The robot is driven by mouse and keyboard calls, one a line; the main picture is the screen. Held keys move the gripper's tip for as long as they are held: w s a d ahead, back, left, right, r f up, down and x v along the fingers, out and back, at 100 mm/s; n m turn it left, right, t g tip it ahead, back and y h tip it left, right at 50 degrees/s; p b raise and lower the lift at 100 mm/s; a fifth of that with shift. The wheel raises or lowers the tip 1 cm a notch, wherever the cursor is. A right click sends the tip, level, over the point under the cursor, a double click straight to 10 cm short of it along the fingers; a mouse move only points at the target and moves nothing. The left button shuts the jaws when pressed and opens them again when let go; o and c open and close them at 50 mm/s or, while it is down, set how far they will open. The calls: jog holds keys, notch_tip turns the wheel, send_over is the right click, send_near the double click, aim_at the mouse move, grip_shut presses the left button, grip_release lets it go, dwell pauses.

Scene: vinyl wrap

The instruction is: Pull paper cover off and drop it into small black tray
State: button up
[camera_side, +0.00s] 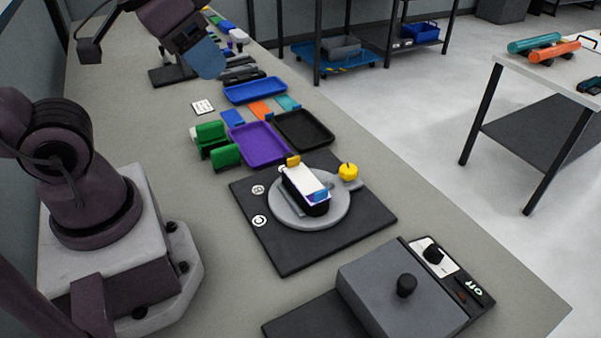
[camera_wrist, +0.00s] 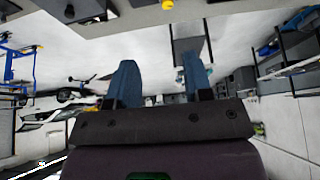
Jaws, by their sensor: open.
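A white paper cover (camera_side: 305,182) lies on top of a dark block on the round grey turntable (camera_side: 338,212) in the side view. The block has a yellow piece at its far end and a blue and purple piece at its near end. The small black tray (camera_side: 327,135) lies behind the turntable, right of the purple tray, and looks empty. My gripper (camera_side: 212,66) is at the top of the side view, raised above the bench and well away from the cover. Its blue fingers show apart and empty in the wrist view (camera_wrist: 160,78).
A purple tray (camera_side: 243,155), a blue tray (camera_side: 279,89) and green blocks (camera_side: 212,135) stand behind the turntable's black base (camera_side: 290,258). A yellow knob (camera_side: 347,171) is at the turntable's right. A grey box with a black knob (camera_side: 385,295) stands at front right.

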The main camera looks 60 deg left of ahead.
jog(key=shift+o, duration=1.5)
jog(key=shift+w+f, duration=0.1)
jog(key=shift+f, duration=0.15)
jog(key=n+g, duration=0.6)
jog(key=n, duration=1.2)
send_over(294, 158)
notch_tip(294, 158, down, 15)
notch_tip(294, 158, down, 13)
jog(key=shift+r, duration=0.15)
